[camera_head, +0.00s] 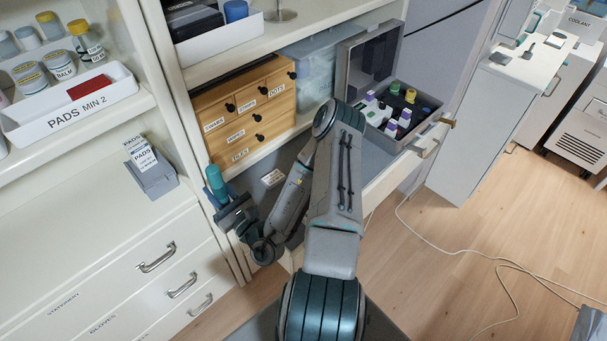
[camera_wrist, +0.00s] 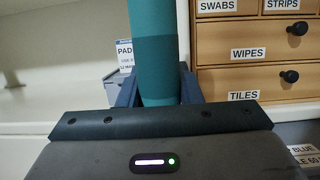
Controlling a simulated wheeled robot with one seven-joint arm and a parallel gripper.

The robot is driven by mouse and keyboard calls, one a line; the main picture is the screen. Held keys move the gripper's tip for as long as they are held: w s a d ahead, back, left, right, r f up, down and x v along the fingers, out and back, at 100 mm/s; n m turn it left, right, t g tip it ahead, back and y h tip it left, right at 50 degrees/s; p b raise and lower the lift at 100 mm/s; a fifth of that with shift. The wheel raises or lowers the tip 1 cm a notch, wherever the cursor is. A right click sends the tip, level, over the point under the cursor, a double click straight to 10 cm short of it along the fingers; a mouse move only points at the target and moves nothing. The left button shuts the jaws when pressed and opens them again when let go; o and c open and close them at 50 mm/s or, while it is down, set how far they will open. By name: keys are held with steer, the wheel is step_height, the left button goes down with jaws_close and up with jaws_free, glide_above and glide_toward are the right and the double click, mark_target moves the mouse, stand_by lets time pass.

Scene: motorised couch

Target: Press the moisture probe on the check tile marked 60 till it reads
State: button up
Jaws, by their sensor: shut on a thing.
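My gripper (camera_head: 226,204) is shut on a teal cylindrical probe (camera_head: 215,181), which stands roughly upright at the front left of the open cabinet bay. In the wrist view the teal probe (camera_wrist: 153,45) rises between the two dark blue fingers; its lower end is hidden behind my gripper. A small white printed card (camera_head: 273,178) lies on the bay floor to the right of my gripper, apart from it. The wrist view shows part of this card (camera_wrist: 304,156) at the right edge, with "BLUE" and "LE 60" readable. I cannot make out a separate check tile or any reading.
A wooden drawer chest (camera_head: 245,108), with a drawer labelled TILES, stands behind the card. An open grey case (camera_head: 350,85) with small bottles is to the right. A PADS box (camera_head: 143,155) in a grey holder (camera_head: 155,182) is on the left counter.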

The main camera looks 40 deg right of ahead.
steer(key=s+d+r+n+g+y+b, duration=0.1)
steer(key=s+d+n+g+y+b, duration=0.2)
steer(key=d, duration=0.6)
steer(key=s+d+r+n+g+y+b, duration=0.2)
steer(key=s+d+n+g+y+b, duration=0.1)
steer(key=s+d+y, duration=0.5)
steer(key=shift+s+d+r+n+y+b, duration=0.3)
steer(key=shift+d+n+y+b, duration=0.35)
steer(key=shift+d+n+y, duration=0.25)
steer(key=shift+a, duration=0.1)
steer(key=shift+f+b, duration=2.1)
steer(key=shift+f, duration=1.35)
steer(key=shift+f, duration=0.7)
step_height(320, 180, up, 7)
steer(key=p, duration=0.5)
